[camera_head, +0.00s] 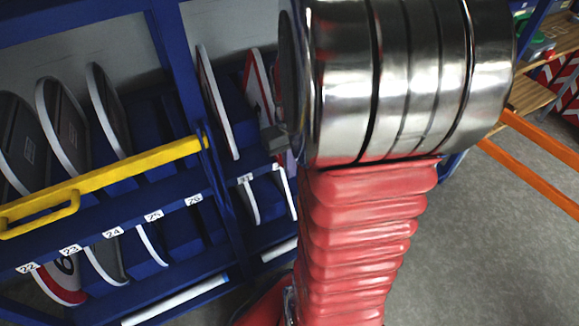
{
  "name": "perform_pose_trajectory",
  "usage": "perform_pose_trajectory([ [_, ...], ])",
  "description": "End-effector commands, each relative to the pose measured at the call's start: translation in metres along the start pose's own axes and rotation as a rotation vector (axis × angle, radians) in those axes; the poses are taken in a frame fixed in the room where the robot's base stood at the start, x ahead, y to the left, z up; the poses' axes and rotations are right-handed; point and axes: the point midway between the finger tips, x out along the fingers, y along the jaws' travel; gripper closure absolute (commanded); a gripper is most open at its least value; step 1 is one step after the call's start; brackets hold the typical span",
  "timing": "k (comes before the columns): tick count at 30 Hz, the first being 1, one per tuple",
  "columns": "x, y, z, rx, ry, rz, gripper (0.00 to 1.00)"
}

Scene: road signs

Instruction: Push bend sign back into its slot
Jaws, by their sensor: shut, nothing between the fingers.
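A red-and-white edged sign (257,84) stands tilted in the blue rack, just behind my gripper. I cannot tell from its face whether it is the bend sign, as most of it is hidden. A thin white-edged sign (215,102) stands edge-on to its left. My gripper (273,139) shows only as a small dark grey tip beside my large metal joint. It is shut with nothing in it, close in front of the red-edged sign. I cannot tell whether they touch. My arm hides the right part of this bay.
The blue rack (180,222) has numbered slots and a yellow bar (105,180) across its left bay. Several round-cornered signs (63,125) stand behind the bar. An orange rail (545,160) and wooden shelves (530,97) are at right. Grey floor (480,255) is clear at lower right.

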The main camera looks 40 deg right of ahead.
Motion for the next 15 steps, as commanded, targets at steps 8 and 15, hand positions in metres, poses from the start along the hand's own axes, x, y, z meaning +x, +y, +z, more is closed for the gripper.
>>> perform_pose_trajectory([
  [8,-0.0002,0.0001,-0.0123,0.001,0.0,0.0,1.0],
  [15,-0.0004,0.0,-0.0122,0.001,0.001,0.0,1.0],
])
